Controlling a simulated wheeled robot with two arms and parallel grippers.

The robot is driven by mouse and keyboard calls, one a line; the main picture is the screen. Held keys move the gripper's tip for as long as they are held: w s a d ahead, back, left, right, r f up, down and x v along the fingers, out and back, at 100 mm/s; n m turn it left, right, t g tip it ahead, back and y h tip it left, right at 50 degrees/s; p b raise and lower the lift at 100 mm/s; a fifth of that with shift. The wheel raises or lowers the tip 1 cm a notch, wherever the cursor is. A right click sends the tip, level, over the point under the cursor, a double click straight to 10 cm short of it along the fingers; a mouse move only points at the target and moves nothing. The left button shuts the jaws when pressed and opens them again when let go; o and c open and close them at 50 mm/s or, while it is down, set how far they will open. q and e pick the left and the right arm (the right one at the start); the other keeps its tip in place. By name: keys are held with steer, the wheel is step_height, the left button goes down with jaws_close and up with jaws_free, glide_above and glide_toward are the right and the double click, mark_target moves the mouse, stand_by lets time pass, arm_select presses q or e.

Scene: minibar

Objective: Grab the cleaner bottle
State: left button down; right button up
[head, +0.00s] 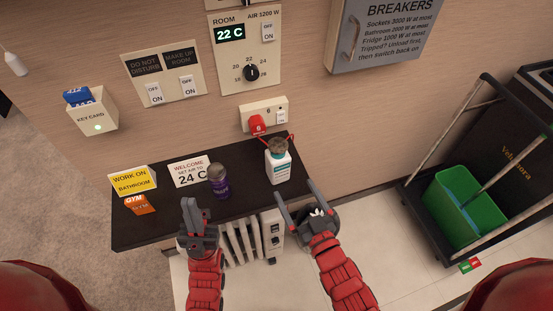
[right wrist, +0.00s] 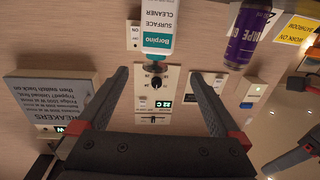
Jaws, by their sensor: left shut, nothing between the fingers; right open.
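The cleaner bottle (head: 278,167) is white with a teal label and a greyish cap. It stands upright near the right end of the dark shelf (head: 150,226). In the right wrist view the surface cleaner bottle (right wrist: 158,38) appears upside down, lined up between the fingers and beyond their tips. My right gripper (head: 297,190) is open and empty, just in front of and slightly right of the bottle in the head view, apart from it. The right fingers also show in the right wrist view (right wrist: 158,76). My left gripper (head: 192,208) is shut and empty at the shelf's front.
A purple can (head: 219,182) stands left of the bottle. A welcome card (head: 188,172), a yellow bathroom sign (head: 133,181) and an orange gym tag (head: 139,204) are farther left. A red plug (head: 257,125) sits behind the bottle. A radiator (head: 242,240) stands below; a cart with a green bucket (head: 455,205) is right.

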mark_target(281, 162)
steer(key=p+x, duration=0.3)
steer(key=x, duration=0.7)
steer(key=shift+w+r, duration=0.15)
steer(key=shift+w, duration=0.1)
steer(key=shift+w+a+f+p, duration=0.2)
steer(key=shift+w+a+p, duration=0.1)
steer(key=shift+w, duration=0.3)
steer(key=shift+w+p, duration=0.4)
steer(key=shift+w, duration=0.1)
steer(key=p+x, duration=0.1)
steer(key=x, duration=0.2)
steer(key=shift+d+f+p, duration=0.15)
steer(key=shift+f+p, duration=0.05)
steer(key=shift+p, duration=0.2)
steer(key=shift+w+a+f, duration=0.1)
steer(key=shift+w+a, duration=0.15)
steer(key=shift+w, duration=0.3)
jaws_close()
